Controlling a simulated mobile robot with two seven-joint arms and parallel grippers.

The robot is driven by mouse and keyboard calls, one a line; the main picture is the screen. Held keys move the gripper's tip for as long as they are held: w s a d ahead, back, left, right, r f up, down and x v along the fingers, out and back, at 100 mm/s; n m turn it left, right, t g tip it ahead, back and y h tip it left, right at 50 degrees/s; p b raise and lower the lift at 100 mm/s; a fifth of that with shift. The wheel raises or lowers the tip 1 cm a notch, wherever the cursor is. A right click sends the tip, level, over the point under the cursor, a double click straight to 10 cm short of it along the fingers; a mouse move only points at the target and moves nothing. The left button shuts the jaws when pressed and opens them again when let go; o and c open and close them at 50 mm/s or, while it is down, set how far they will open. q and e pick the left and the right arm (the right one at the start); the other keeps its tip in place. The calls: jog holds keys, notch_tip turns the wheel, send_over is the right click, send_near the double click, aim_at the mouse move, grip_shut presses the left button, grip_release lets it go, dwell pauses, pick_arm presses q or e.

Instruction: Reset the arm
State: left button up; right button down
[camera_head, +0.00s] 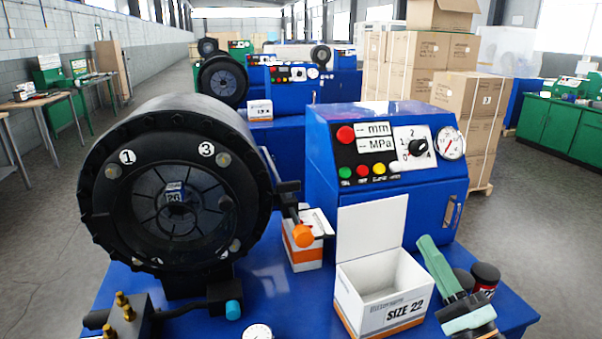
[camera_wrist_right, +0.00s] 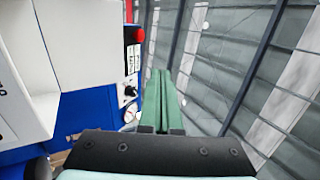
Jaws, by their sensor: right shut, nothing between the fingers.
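My right gripper (camera_head: 428,242) is at the lower right in the head view, its green fingers pointing up and away from the table. In the right wrist view the two fingers (camera_wrist_right: 160,76) lie together with nothing between them. It is to the right of the open white SIZE 22 box (camera_head: 385,306), and in front of the blue control cabinet (camera_head: 415,212) as seen. The box and cabinet also show at the left of the wrist view. My left gripper is not in view.
A black round crimper (camera_head: 122,222) stands on the blue table (camera_head: 270,285). A small orange-and-white box (camera_head: 305,258) stands between crimper and cabinet. A dark cylinder (camera_head: 487,277) sits right beside my gripper. Cartons (camera_head: 417,60) are stacked behind; the aisle floor at right is clear.

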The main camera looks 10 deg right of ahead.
jog(key=s+a+f+n+g, duration=0.2)
jog(key=a+f+n+g, duration=0.15)
jog(key=f, duration=0.25)
jog(key=s+a+f+n+g+y, duration=0.1)
jog(key=s+a+f+n+g, duration=0.2)
jog(key=f, duration=0.4)
jog(key=a+f+n+g, duration=0.4)
jog(key=f+n, duration=0.1)
jog(key=f, duration=0.1)
jog(key=s+d+f+n+g+h, duration=0.2)
jog(key=s+f+n+g, duration=0.1)
jog(key=s+f+g, duration=0.4)
jog(key=s+d+f+n+g+h, duration=0.1)
jog(key=s+f+n+g+h, duration=0.2)
jog(key=s, duration=0.6)
jog(key=w+a+f+t+y, duration=0.1)
jog(key=w+a+f+t, duration=0.1)
jog(key=f, duration=0.4)
jog(key=w+a+f+t+y, duration=0.1)
jog(key=w+a+f+t, duration=0.1)
jog(key=f+t, duration=0.2)
jog(key=shift+a+f, duration=0.15)
jog(key=shift+f, duration=0.85)
jog(key=shift+t, duration=0.35)
